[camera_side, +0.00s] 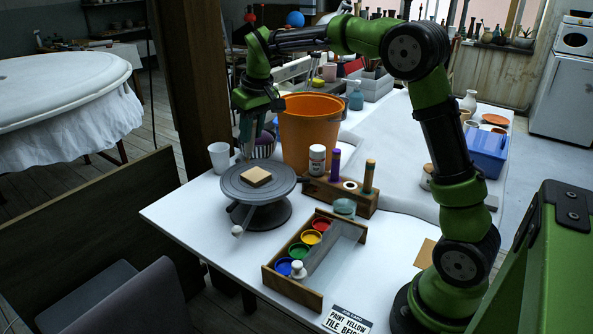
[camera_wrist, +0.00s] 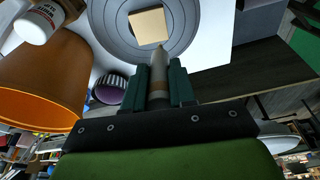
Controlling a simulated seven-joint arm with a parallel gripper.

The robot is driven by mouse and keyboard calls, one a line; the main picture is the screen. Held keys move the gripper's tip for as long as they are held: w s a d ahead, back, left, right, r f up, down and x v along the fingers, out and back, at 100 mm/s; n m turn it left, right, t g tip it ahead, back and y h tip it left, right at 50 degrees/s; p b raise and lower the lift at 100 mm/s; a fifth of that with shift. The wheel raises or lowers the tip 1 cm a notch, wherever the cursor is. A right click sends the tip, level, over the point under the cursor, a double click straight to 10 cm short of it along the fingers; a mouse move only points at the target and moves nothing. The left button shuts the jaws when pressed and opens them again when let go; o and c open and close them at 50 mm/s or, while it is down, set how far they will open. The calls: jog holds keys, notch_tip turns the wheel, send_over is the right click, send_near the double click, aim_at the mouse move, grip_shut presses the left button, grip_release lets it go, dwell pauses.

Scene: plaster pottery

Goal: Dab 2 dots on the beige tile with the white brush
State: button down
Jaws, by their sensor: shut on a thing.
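The beige tile (camera_side: 256,176) lies on the round grey turntable (camera_side: 232,184) at the left of the table. In the wrist view the tile (camera_wrist: 150,27) is at the top, and the part of its face that shows looks plain. My gripper (camera_side: 247,140) is above the back edge of the turntable. In the wrist view my gripper (camera_wrist: 158,88) is shut on a pale grey-white brush (camera_wrist: 158,68) with a tan band. The brush's pointed end is toward the tile and seems apart from it; the exact gap and any paint on the tip cannot be told.
A wooden tray (camera_side: 277,279) holds red, yellow (camera_side: 311,237), green and blue paint pots. An orange bucket (camera_side: 308,130) stands close behind the turntable, a white cup (camera_side: 219,157) to its left. A wooden rack (camera_side: 338,196) is at right. A card (camera_side: 347,319) reads "PAINT YELLOW TILE BEIGE".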

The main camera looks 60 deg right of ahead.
aim_at(253, 145)
jog(key=shift+f, duration=1.25)
jog(key=shift+f, duration=0.5)
dwell(0.7)
jog(key=shift+r, duration=2.3)
jog(key=shift+s+d+f, duration=0.55)
jog(key=shift+s+f, duration=0.25)
jog(key=shift+f, duration=0.1)
jog(key=shift+s+d+f, duration=0.55)
jog(key=shift+s+f, duration=0.2)
jog(key=shift+f, duration=0.15)
jog(key=shift+f, duration=0.5)
